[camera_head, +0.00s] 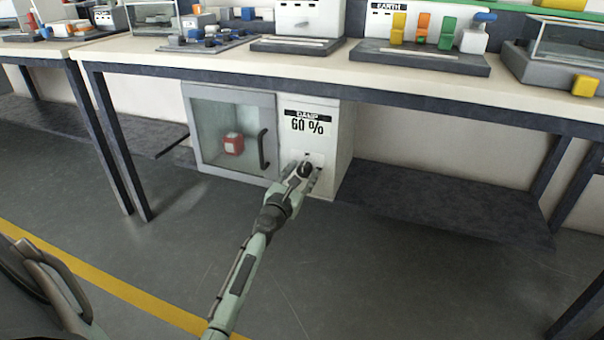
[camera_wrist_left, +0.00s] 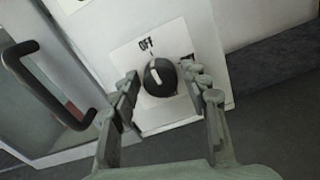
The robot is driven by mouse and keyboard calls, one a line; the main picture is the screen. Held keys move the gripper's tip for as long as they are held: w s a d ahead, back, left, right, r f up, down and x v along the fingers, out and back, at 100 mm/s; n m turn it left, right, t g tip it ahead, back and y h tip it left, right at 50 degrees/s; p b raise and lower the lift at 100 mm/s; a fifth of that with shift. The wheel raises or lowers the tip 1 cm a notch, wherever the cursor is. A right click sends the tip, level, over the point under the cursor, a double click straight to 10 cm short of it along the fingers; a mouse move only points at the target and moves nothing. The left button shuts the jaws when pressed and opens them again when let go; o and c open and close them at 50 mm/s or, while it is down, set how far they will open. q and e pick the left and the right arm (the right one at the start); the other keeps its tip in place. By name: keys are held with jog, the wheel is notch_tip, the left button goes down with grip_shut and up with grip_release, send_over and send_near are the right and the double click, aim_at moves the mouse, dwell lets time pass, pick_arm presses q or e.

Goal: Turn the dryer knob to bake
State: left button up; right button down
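The dryer cabinet (camera_head: 341,150) stands under the bench, with a glass door on its left and a white panel on its right. The panel reads "DAMP 60 %". The black round dryer knob (camera_head: 305,170) is low on the panel. In the left wrist view the knob (camera_wrist_left: 160,77) has a white pointer mark tilted up and left, with the word OFF above it; a label to its right is mostly hidden by a finger. My left gripper (camera_wrist_left: 166,88) is open, with one finger on each side of the knob; contact cannot be told. In the head view the left gripper (camera_head: 304,174) covers the panel's lower part. My right gripper is not in view.
The door handle (camera_head: 264,149) stands out just left of the panel, and a red and white item (camera_head: 233,143) shows behind the glass. The bench top (camera_head: 330,72) overhangs the dryer and carries several devices. Dark low shelves lie on both sides. The floor in front is clear.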

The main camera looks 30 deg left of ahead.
pick_arm(q)
jog(key=c, duration=0.8)
